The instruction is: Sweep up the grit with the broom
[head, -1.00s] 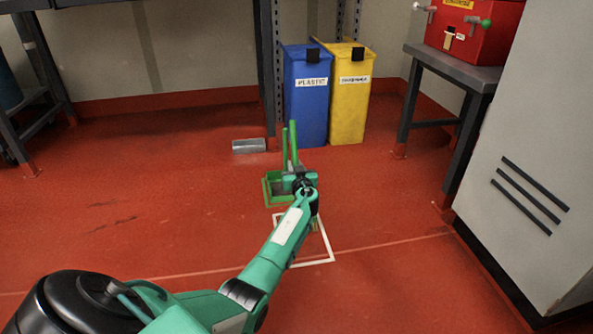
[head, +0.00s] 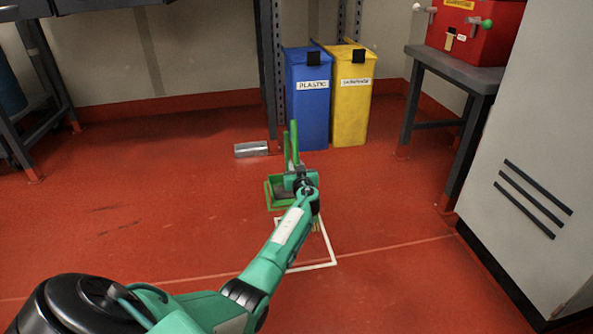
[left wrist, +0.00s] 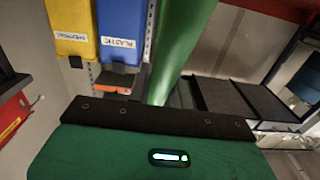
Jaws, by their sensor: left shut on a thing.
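My left gripper (head: 299,182) is low over the floor in front of the green dustpan (head: 268,196), with its fingers mostly hidden behind its own wrist. It is shut on a green upright handle (head: 294,142), which I take to be the broom's. A thick green pole also rises beyond the hand in the left wrist view (left wrist: 181,45). A second thin green stick (head: 286,150) stands just left of the handle, seemingly the dustpan's. A small tan patch (head: 316,226) shows beside my forearm; I cannot tell whether it is bristles. No grit can be made out clearly. My right gripper is out of view.
A white floor outline (head: 334,248) lies partly under my arm. Blue (head: 306,110) and yellow (head: 350,110) bins stand behind. A grey metal piece (head: 251,149) lies left of them. A grey cabinet (head: 530,150) and bench (head: 455,72) bound the right. Floor at left is open.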

